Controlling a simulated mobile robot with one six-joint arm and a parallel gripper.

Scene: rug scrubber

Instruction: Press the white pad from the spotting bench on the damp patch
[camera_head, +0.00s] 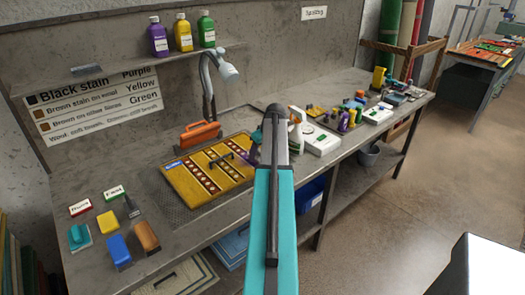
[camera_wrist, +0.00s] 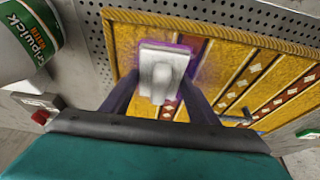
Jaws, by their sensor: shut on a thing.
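In the wrist view, my gripper (camera_wrist: 163,88) is shut on a white pad (camera_wrist: 160,72) with a raised grip on its back. The pad is over the yellow rug (camera_wrist: 130,45), near one corner. A purple patch (camera_wrist: 206,60) shows around the pad's edges; the pad hides its middle. I cannot tell whether the pad touches the rug. In the head view, the yellow and red rug (camera_head: 180,188) lies on the bench, and my arm hides the gripper and pad.
A green and white container (camera_wrist: 28,40) stands close left in the wrist view. An orange-handled tool (camera_head: 200,135) and a tap (camera_head: 212,80) are behind the rug. Brushes and blocks (camera_head: 118,248) lie at front left. The spotting bench (camera_head: 395,100) at right holds many small items.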

